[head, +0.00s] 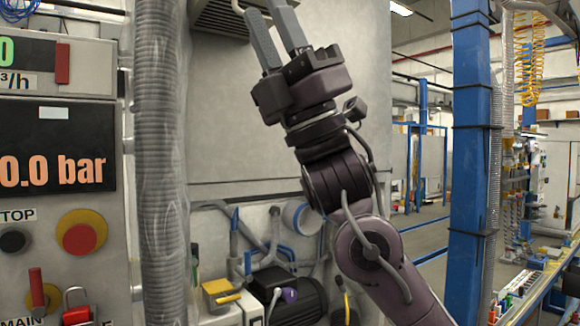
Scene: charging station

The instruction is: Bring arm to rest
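My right arm rises from the bottom right and points up and to the left. Its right gripper (268,15) is at the top centre, in front of a grey cabinet panel. The ends of the fingers reach near the top edge of the view. My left arm and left gripper are not in view.
A control panel (58,222) with a red-orange knob (81,237) and a pressure display (52,160) stands at left. A ribbed grey hose (160,170) runs vertically beside it. A dark motor-like unit (290,292) sits below my gripper. A blue post (470,150) stands at right.

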